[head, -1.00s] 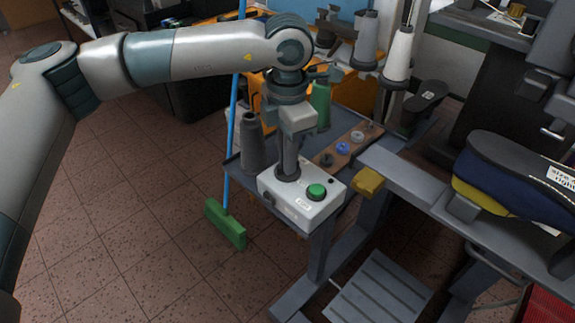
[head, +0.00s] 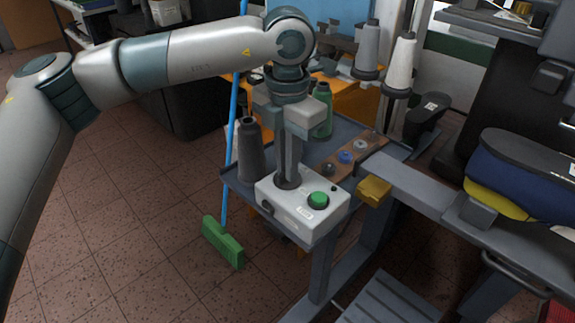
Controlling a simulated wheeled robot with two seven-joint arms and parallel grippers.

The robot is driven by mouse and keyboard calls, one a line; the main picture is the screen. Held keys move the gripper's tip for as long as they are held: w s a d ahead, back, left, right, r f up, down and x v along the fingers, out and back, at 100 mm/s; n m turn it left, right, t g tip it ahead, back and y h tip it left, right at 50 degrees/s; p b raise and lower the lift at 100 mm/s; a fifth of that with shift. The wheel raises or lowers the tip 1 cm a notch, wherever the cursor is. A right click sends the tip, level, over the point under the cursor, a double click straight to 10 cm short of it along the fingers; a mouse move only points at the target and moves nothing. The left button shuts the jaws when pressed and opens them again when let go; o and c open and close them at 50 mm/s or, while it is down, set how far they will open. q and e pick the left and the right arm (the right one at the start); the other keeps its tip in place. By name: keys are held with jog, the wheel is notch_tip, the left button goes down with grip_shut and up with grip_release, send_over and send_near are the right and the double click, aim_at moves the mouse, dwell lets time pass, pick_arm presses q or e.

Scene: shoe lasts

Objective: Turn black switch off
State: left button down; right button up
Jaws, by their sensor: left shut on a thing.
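A light grey switch box (head: 300,205) stands at the front corner of a small grey table. It has a green button (head: 318,200) on top and a dark knob (head: 267,207) on its front-left side. My left gripper (head: 288,180) points straight down at the box's top, left of the green button. It is shut on the black switch (head: 287,184). Only the dark round base of that switch shows; the fingers hide the rest, so its setting cannot be told. My right gripper is not in view.
A dark grey thread cone (head: 250,155) stands close left of my gripper, and a green spool (head: 322,110) stands behind it. A yellow block (head: 374,191) sits right of the box. A green broom (head: 223,243) leans at the left. Shoe lasts (head: 520,175) lie at right.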

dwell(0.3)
pick_arm(q)
jog(key=c, duration=1.9)
grip_release()
jog(key=shift+o, duration=0.2)
jog(key=shift+r, duration=0.1)
